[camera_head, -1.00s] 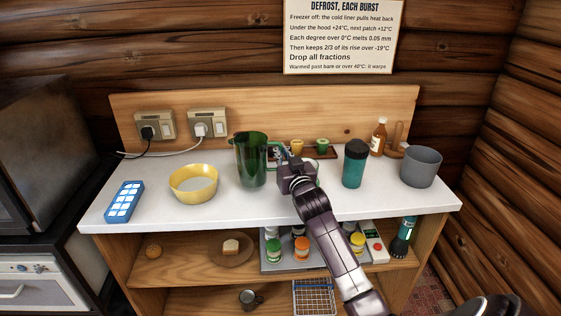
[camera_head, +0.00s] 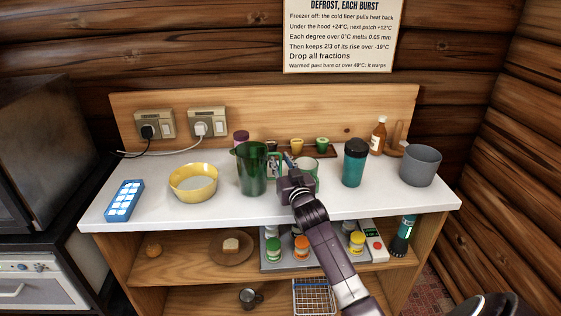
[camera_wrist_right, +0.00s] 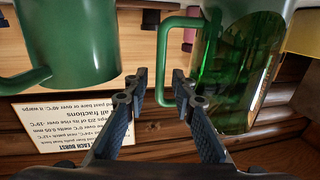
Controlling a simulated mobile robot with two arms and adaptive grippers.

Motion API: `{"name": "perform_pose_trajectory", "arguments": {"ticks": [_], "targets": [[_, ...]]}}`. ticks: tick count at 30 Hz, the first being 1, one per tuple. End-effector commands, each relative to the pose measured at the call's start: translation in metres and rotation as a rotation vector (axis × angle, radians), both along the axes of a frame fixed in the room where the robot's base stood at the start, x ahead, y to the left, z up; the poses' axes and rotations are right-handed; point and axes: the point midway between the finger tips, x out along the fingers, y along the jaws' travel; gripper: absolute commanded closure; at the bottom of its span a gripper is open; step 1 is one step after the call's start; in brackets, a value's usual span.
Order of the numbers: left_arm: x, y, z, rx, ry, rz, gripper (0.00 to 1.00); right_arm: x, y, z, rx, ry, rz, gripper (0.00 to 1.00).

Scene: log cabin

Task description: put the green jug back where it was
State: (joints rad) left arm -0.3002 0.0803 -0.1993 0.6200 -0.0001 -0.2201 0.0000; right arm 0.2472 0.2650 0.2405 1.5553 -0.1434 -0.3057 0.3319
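The translucent green jug (camera_head: 251,172) stands upright on the white counter, between the yellow bowl and my right gripper. Its handle faces right, toward the gripper. My right gripper (camera_head: 288,163) is beside the handle. In the right wrist view the jug (camera_wrist_right: 236,75) is at the right, and the fingertips (camera_wrist_right: 158,92) are apart, with a gap between them. The handle's upright bar shows in line with that gap; neither finger appears pressed on it. A green mug (camera_wrist_right: 70,45) is close at the upper left there. My left gripper is not in view.
A yellow bowl (camera_head: 193,183) and blue tray (camera_head: 124,200) are left of the jug. A purple-topped item (camera_head: 241,137) and small cups (camera_head: 297,145) stand behind. A teal tumbler (camera_head: 354,165) and grey pot (camera_head: 420,167) are to the right. The counter's front strip is clear.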

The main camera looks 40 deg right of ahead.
Motion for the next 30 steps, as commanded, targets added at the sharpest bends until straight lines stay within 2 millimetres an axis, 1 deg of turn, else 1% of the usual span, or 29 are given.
{"name": "perform_pose_trajectory", "arguments": {"ticks": [5,8,11,21,24,27,30], "targets": [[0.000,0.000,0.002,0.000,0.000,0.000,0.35,0.000,0.000,0.004,-0.001,-0.001,0.000,0.76],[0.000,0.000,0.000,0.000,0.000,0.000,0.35,-0.006,0.002,0.001,0.001,0.002,0.000,0.76],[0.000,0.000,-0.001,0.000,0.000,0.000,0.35,-0.018,0.007,0.001,0.000,0.000,0.001,0.76],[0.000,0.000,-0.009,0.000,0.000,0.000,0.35,-0.076,0.028,0.001,0.000,0.000,0.000,0.76],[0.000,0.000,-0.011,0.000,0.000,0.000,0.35,-0.091,0.033,0.001,0.001,0.002,0.000,0.76],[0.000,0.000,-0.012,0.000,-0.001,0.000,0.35,-0.102,0.037,0.002,-0.001,0.000,0.000,0.76],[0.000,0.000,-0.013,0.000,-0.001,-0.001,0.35,-0.109,0.039,0.003,0.000,0.000,-0.001,0.76]]}}
